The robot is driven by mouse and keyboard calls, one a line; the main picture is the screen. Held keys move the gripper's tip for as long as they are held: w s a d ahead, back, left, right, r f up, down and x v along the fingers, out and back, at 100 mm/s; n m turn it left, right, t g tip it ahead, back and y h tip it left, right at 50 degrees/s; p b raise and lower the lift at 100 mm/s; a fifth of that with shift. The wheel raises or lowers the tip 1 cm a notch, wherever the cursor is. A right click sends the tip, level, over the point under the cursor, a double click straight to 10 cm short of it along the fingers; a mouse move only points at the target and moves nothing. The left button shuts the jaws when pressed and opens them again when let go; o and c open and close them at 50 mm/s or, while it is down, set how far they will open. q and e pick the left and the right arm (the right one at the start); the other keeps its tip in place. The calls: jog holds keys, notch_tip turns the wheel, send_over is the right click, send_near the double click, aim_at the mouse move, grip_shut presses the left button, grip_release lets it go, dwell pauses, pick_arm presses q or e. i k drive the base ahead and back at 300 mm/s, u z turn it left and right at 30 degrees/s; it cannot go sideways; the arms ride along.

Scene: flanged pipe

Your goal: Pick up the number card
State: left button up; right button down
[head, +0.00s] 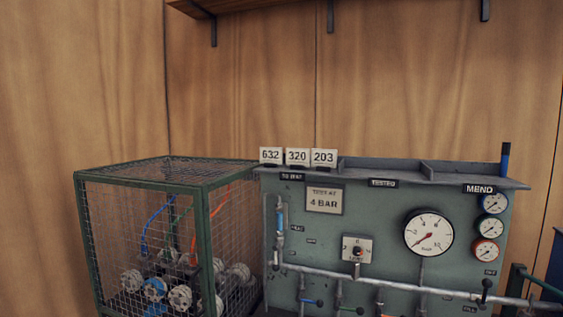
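Three white number cards stand side by side on the top ledge of a grey-green test panel, at its left end above a "TO TEST" label. They read 632 (270,155), 320 (297,156) and 203 (323,157). Each looks upright in a small dark holder, close beside its neighbour. Neither of my grippers is in view, and nothing touches the cards.
The test panel (380,215) has gauges, a valve knob (357,252) and a pipe (400,283) along its front. The "TESTED" ledge section (385,170) looks empty. A mesh cage (160,185) holding flanged parts stands left. A bracketed shelf (260,8) hangs above.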

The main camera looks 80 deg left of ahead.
aim_at(297, 158)
jog(key=u, duration=1.05)
jog(key=i, duration=0.95)
jog(key=u, duration=0.95)
